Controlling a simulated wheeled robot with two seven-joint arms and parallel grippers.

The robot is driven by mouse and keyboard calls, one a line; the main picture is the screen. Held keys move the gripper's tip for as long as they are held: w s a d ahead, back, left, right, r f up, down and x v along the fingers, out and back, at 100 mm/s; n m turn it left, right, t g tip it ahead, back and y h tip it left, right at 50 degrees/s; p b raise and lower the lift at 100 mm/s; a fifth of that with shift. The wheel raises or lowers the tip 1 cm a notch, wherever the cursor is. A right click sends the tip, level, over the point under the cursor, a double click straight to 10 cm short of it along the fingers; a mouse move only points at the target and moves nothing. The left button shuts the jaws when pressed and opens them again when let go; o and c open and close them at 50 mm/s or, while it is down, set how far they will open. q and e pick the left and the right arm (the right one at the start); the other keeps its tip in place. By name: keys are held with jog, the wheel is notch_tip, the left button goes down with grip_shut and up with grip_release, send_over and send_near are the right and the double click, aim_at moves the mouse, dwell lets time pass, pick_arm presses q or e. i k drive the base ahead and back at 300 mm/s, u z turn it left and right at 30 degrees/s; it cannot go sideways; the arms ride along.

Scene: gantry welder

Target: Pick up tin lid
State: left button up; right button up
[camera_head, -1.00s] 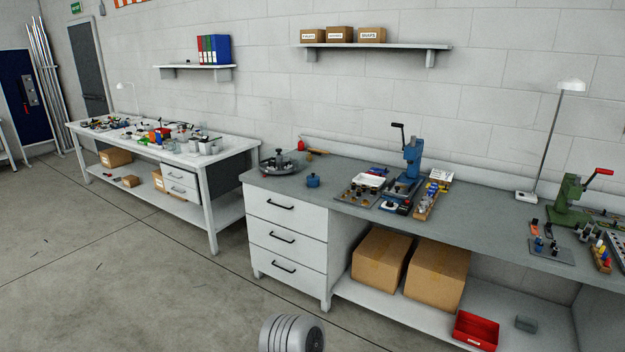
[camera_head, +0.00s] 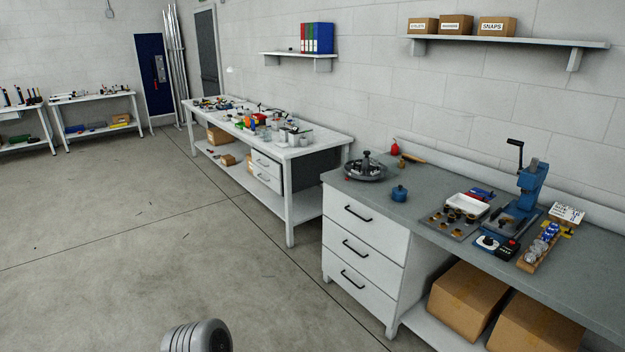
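I cannot make out a tin lid for certain. A small blue round pot with a knob on top (camera_head: 399,194) stands on the grey workbench (camera_head: 375,212), near its left end. A round dark tray with small parts (camera_head: 365,171) is just behind and left of it. Too little detail shows to tell whether the pot's top is a separate lid. Neither of my grippers is in view. A grey ribbed rounded piece at the bottom edge appears to be part of my arm.
A blue hand press (camera_head: 526,187), a parts mat (camera_head: 437,221) and a wooden rack (camera_head: 537,254) stand farther right on the bench. Cardboard boxes (camera_head: 468,298) fill its lower shelf. A white table (camera_head: 308,151) with many small items stands behind left. The floor at left is clear.

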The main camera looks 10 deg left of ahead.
aim_at(400, 189)
jog(key=u, duration=0.75)
jog(key=i, duration=1.7)
jog(key=u, duration=0.15)
